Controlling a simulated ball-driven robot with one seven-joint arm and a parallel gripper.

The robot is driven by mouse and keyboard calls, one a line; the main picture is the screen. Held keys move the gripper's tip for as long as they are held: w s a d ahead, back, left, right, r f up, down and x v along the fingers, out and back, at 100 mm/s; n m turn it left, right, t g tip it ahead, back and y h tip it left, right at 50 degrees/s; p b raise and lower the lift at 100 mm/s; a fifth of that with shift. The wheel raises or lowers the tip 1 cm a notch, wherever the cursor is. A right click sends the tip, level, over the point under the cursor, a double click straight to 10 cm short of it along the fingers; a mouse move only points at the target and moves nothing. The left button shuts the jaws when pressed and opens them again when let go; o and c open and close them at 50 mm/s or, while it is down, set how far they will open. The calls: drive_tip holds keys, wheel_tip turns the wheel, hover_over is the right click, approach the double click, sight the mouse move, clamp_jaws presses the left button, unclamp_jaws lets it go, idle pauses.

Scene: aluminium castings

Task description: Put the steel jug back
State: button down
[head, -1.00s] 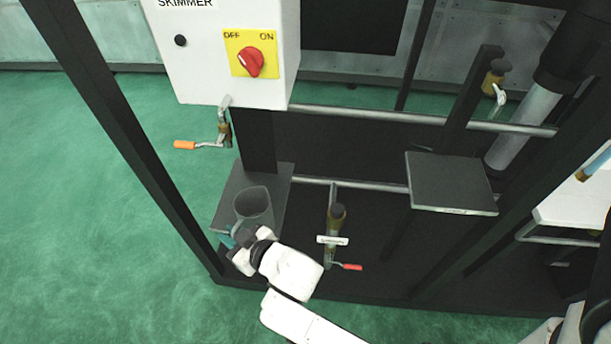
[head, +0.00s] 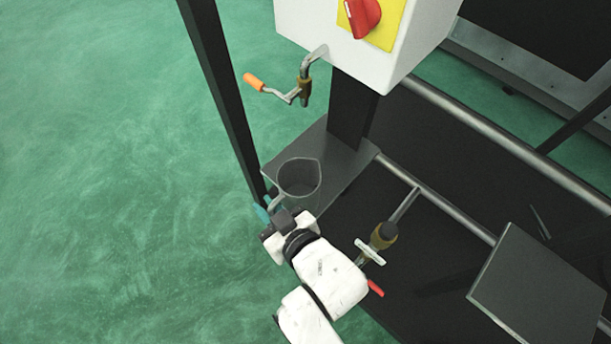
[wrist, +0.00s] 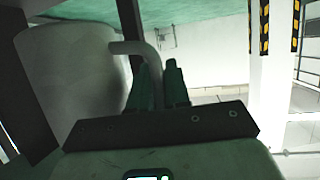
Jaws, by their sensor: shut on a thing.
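The steel jug (head: 301,178) is a grey open-topped vessel, upright over the small dark shelf (head: 338,160) under the white box. I cannot tell if its base touches the shelf. My gripper (head: 268,207) is at the jug's near left side, with its teal fingers shut on the handle. In the wrist view the jug (wrist: 70,75) fills the left side. There its curved handle (wrist: 140,50) runs down to my gripper's fingers (wrist: 158,85). The jug's lower part is partly hidden by my arm.
A crank tap with an orange handle (head: 254,81) hangs under the white box (head: 350,35), above the shelf. A brass valve with a red lever (head: 375,288) stands right of my arm. A dark post (head: 222,95) rises left of the shelf. Another flat plate (head: 535,290) is at lower right.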

drive_tip(key=w+f+b, duration=0.1)
drive_tip(key=w+f, duration=1.2)
drive_tip(key=shift+w+a, duration=0.15)
drive_tip(key=shift+w, duration=0.05)
drive_tip(key=shift+f+b, duration=0.1)
drive_tip(key=shift+b, duration=0.25)
drive_tip(key=c, duration=1.1)
unclamp_jaws()
